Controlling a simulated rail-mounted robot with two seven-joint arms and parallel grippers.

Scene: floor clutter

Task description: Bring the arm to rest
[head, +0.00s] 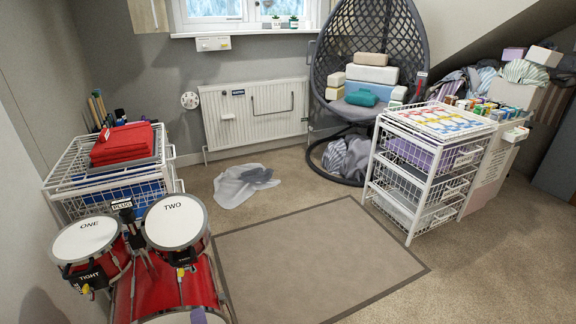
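I cannot make out either of my grippers or arms in the head view. The task names no object. A small lavender shape (198,316) shows at the bottom edge, in front of the red drum, and is cut off by the frame; I cannot tell what it is.
A red drum set (174,223) stands at the lower left, before a white wire rack (62,180) with folded red cloth (122,143). A bordered rug (320,255) lies clear. Beyond are a crumpled grey cloth (235,188), a hanging chair (330,52) and a wire-basket unit (410,200).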

